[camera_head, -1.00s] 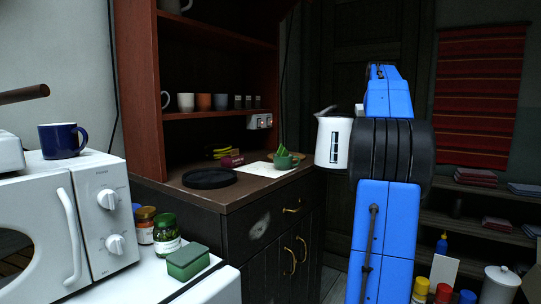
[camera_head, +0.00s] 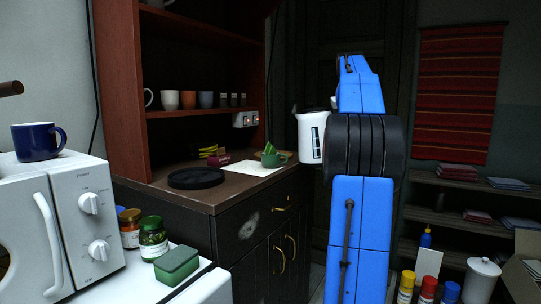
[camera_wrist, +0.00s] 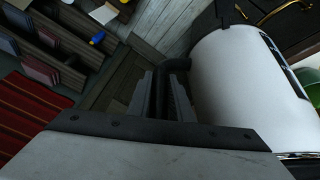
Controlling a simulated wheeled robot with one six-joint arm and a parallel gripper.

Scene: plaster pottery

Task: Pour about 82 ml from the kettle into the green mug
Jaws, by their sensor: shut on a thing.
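The white kettle (camera_head: 312,137) has a dark level window and hangs upright in the air beside the wooden counter's right end. My gripper (camera_wrist: 165,90) is shut on the kettle's dark handle; in the head view my blue arm hides it. The kettle's white body (camera_wrist: 245,85) fills the right of the wrist view. The green mug (camera_head: 273,159) stands on the counter's far right part, left of the kettle and apart from it. A green edge (camera_wrist: 308,82) at the right of the wrist view is probably the mug. The inside of the mug is hidden.
A microwave (camera_head: 60,215) with a blue mug (camera_head: 38,141) stands at front left. Shelves (camera_head: 455,187) line the right.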

